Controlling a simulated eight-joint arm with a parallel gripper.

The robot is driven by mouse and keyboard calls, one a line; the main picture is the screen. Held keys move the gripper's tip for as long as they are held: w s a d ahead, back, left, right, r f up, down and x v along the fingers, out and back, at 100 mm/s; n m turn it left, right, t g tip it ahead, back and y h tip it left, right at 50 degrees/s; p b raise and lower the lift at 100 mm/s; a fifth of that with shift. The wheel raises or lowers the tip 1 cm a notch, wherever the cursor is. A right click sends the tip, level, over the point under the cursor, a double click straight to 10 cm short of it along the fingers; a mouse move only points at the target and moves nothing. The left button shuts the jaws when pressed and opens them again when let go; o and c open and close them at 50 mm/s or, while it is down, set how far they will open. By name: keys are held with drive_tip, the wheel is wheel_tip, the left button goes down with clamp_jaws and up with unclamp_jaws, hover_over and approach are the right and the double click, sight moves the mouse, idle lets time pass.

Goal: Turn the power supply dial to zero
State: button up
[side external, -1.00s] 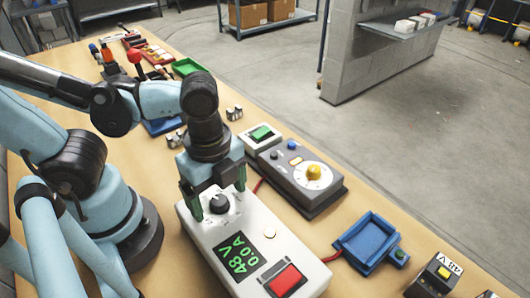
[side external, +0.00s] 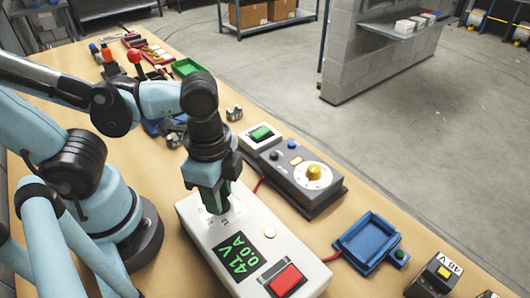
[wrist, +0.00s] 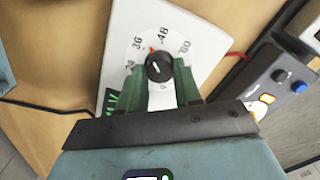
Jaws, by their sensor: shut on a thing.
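The power supply (side external: 266,228) is a white box on the wooden table, below my gripper in the side view. Its green display (side external: 236,254) reads 41 V and 0.0 A. The black dial (wrist: 159,67) shows in the wrist view, on a white face with numbers including 36, 48 and 60. An orange-red mark sits at the dial's upper left, between 36 and 48. My gripper (side external: 214,200) points down over the dial and hides it in the side view. In the wrist view its green fingers (wrist: 160,90) are shut on the dial, one on each side.
A red rocker switch (side external: 286,279) is on the power supply's near end. A grey box with a yellow knob (side external: 313,172) stands to the right, by a green-button box (side external: 261,134). A blue tray (side external: 366,240) lies at the lower right.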

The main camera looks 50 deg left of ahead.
drive_tip(key=n, duration=1.3)
drive_tip(key=shift+n, duration=0.3)
drive_tip(key=o, duration=0.5)
drive_tip(key=shift+n, duration=0.3)
drive_tip(key=shift+c, duration=0.2)
drive_tip(key=o, duration=1.1)
drive_tip(key=shift+r, duration=0.1)
drive_tip(key=shift+r, duration=3.45)
